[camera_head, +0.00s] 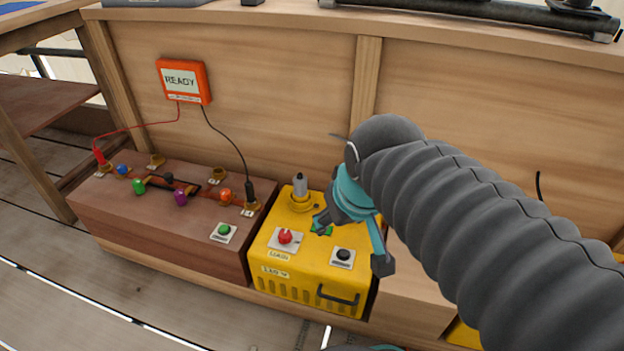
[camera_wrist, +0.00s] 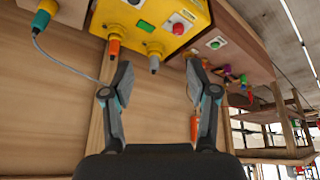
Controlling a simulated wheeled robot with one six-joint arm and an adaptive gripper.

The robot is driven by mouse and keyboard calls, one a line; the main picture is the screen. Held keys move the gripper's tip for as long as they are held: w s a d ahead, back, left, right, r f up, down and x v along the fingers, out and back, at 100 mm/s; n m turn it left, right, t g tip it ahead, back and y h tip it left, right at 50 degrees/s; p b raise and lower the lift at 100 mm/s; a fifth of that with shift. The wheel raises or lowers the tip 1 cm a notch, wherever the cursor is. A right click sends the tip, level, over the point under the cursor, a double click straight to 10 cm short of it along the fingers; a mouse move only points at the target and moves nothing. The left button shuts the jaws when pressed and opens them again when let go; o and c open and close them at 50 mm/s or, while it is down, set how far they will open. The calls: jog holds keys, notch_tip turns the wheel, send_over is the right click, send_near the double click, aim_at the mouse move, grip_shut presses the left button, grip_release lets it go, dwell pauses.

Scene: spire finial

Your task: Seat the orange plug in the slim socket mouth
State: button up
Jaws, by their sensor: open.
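In the wrist view an orange plug (camera_wrist: 114,40) stands upright from the yellow box (camera_wrist: 130,12), near its edge at the wooden wall. Beside it a grey pin-like piece (camera_wrist: 154,60) stands in a yellow collar; it also shows in the head view (camera_head: 300,187). My gripper (camera_wrist: 158,80) is open, with nothing between its fingers. In the head view my gripper (camera_head: 352,228) is over the right part of the yellow box (camera_head: 305,272) and hides the orange plug. I cannot make out which opening is the slim socket mouth.
The yellow box carries a red knob (camera_head: 285,237) and a black button (camera_head: 344,255). A brown box (camera_head: 160,223) with coloured knobs stands left. An orange READY display (camera_head: 183,81) hangs on the wall.

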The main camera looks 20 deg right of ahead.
jog(key=shift+s+a+f+m, duration=0.2)
jog(key=shift+s+f, duration=0.05)
jog(key=shift+s, duration=0.4)
jog(key=shift+s+a+f+m, duration=0.15)
jog(key=shift+s+f+m, duration=0.05)
jog(key=shift+s, duration=0.4)
notch_tip(320, 180, up, 7)
jog(key=p, duration=0.6)
jog(key=shift+p, duration=0.4)
jog(key=shift+f, duration=0.1)
